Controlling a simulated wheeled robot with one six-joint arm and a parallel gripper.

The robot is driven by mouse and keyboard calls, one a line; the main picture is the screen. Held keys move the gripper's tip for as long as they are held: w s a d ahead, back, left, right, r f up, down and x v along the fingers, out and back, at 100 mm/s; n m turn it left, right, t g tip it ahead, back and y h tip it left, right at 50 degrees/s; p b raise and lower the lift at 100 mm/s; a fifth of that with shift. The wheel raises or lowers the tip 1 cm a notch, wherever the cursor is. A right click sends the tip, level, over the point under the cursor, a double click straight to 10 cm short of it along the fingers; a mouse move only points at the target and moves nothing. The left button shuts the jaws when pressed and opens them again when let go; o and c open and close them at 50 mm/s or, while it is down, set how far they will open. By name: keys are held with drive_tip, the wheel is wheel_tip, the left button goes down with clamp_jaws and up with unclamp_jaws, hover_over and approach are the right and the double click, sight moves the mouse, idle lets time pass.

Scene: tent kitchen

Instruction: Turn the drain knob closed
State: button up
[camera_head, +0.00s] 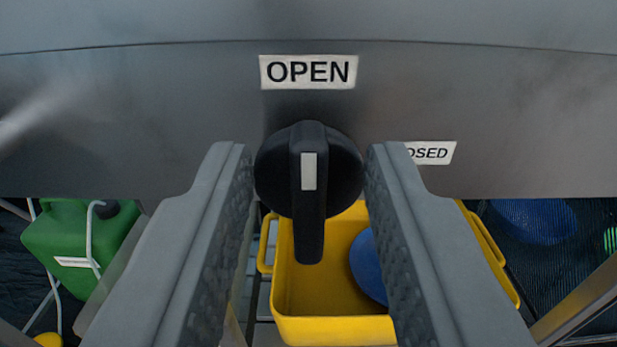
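The black drain knob (318,222) is in the middle of the view, on a grey metal panel (150,110). Its bar stands upright, and its pale mark (309,171) sits below the OPEN label (308,72). The CLOSED label (434,153) is to the right of the knob, its left part hidden by my right finger. My gripper (308,172) is open, with one finger on each side of the knob's round base. The fingers look very close to the base; I cannot tell whether they touch it. Gaps show between the fingers and the bar.
Below the panel is a yellow bin (335,327) with a blue round thing (368,266) in it. A green canister (80,238) with a pale hose stands at lower left. Another blue thing (535,218) and a metal bar (578,302) are at lower right.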

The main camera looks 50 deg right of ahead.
clamp_jaws()
drive_tip(key=shift+m, duration=0.4)
drive_tip(key=m, duration=0.3)
drive_tip(key=shift+s+d+m, duration=0.2)
drive_tip(key=shift+m, duration=0.1)
drive_tip(key=m, duration=0.4)
drive_tip(key=shift+s+d+f+m, duration=0.1)
drive_tip(key=shift+s+f+m, duration=0.1)
drive_tip(key=shift+f+m, duration=0.1)
drive_tip(key=m, duration=0.4)
drive_tip(key=shift+s+d+f, duration=0.1)
drive_tip(key=shift+f, duration=0.05)
drive_tip(key=shift+f+m, duration=0.15)
drive_tip(key=shift+m, duration=1.1)
drive_tip(key=shift+f+m, duration=0.1)
drive_tip(key=shift+m, duration=1.15)
